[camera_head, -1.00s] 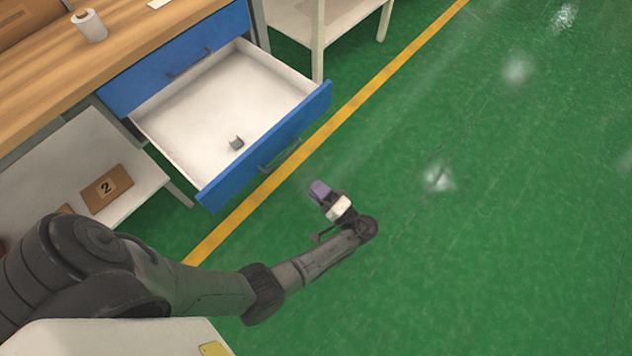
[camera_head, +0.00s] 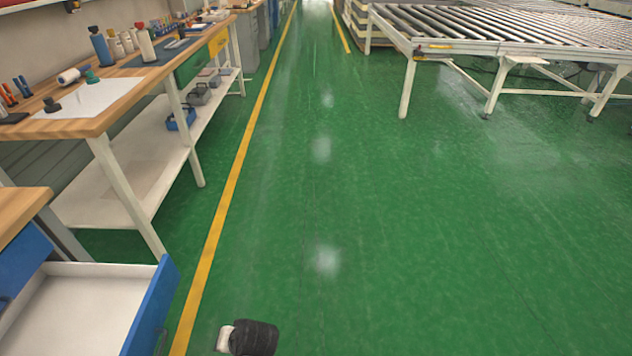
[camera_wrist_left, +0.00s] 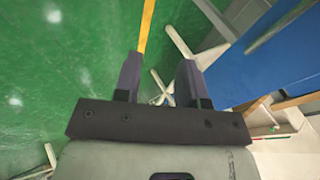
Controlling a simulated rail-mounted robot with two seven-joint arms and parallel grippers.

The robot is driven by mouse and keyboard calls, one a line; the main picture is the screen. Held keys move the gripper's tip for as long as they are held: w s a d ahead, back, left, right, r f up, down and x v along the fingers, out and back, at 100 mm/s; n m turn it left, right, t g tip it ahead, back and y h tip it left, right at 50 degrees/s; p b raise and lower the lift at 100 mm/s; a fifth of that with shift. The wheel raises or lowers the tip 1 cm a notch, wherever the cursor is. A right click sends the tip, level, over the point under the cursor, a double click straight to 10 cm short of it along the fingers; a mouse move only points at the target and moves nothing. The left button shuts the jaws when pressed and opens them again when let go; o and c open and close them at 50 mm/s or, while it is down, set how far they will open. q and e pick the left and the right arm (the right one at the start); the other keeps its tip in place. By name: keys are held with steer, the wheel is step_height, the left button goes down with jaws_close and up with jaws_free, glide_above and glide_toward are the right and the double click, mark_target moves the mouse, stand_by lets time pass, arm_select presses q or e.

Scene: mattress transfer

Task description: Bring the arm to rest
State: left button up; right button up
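My left gripper (camera_wrist_left: 157,68) shows in the left wrist view, with its two dark fingers spread apart and nothing held between them. Green floor and the yellow line show beyond the fingertips. In the head view only a small dark part with a white piece, likely of my left arm (camera_head: 252,338), shows at the bottom edge; its fingers cannot be made out there. My right gripper is in neither view.
An open blue drawer (camera_head: 150,315) is at the lower left of the head view. A workbench (camera_head: 100,120) with bottles and tools stands left of the yellow line (camera_head: 228,190). A roller conveyor (camera_head: 470,40) is at the upper right. The green floor between is clear.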

arm_select(q)
steer(key=s+d+r+m+t+h+p, duration=0.1)
steer(key=s+r+t+h+p, duration=0.15)
steer(key=r, duration=0.35)
steer(key=s+d+r+t+h+p, duration=0.1)
steer(key=s+r+h+p, duration=0.1)
steer(key=s+r+p, duration=0.3)
steer(key=d+r+m+t+h+p, duration=0.1)
steer(key=d+r+h+p, duration=0.15)
steer(key=r, duration=0.45)
steer(key=s+a+r+g+p, duration=0.15)
steer(key=s+r+p, duration=0.25)
steer(key=s+p, duration=0.4)
steer(key=s+a+r+g+p, duration=0.15)
steer(key=s+r+p, duration=0.3)
steer(key=s, duration=0.65)
step_height(320, 180, up, 36)
steer(key=p, duration=3.6)
steer(key=shift+w+f+m+p, duration=0.15)
steer(key=shift+w+m+p, duration=0.2)
steer(key=shift+w+m, duration=0.05)
steer(key=shift+d, duration=0.15)
